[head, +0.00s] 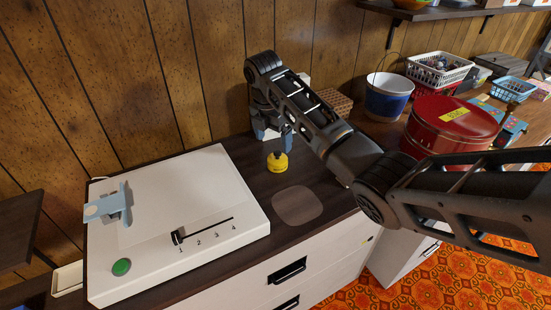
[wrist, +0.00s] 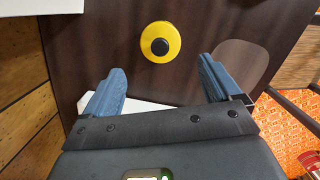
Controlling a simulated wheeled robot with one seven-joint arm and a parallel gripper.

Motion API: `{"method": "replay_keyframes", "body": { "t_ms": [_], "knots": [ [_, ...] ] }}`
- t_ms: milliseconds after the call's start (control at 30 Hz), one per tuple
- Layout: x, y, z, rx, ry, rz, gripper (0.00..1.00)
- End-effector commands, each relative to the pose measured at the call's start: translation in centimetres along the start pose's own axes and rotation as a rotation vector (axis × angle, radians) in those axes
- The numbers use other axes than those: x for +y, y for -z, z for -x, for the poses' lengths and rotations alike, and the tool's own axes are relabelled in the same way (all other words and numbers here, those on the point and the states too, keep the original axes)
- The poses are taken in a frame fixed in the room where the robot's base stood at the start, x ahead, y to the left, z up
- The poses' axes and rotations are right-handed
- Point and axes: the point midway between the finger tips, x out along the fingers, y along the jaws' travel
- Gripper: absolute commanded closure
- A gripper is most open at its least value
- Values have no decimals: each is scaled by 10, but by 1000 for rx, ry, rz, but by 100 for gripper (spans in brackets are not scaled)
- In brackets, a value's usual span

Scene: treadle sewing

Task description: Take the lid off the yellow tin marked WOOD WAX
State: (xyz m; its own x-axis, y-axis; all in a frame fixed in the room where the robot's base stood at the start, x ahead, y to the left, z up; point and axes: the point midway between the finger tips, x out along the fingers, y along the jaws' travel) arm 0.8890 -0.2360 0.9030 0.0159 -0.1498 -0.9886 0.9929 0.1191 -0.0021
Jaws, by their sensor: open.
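A small yellow tin (head: 277,161) with a dark knob on top stands on the dark cabinet top, beside the white machine panel. In the wrist view the yellow tin (wrist: 160,42) shows from above as a yellow disc with a black round knob at its centre. The writing on it is too small to read. My gripper (head: 274,137) is open and empty, with its blue fingers pointing down just above and behind the tin in the head view. In the wrist view my gripper (wrist: 158,84) has its fingers spread wide, and the tin lies beyond the fingertips, touching neither.
A white panel (head: 180,225) with a numbered slider and green button lies to the left. A lighter rounded patch (head: 297,205) marks the cabinet top in front. A blue-and-white bucket (head: 388,96) and a large red tin (head: 450,127) stand to the right. A wooden wall rises behind.

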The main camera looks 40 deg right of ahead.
Motion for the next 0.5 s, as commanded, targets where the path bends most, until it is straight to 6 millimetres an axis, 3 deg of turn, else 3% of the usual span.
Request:
{"method": "replay_keyframes", "body": {
  "t_ms": [500],
  "knots": [
    [-2,-7,-59,1,0,-3,9]
  ]
}}
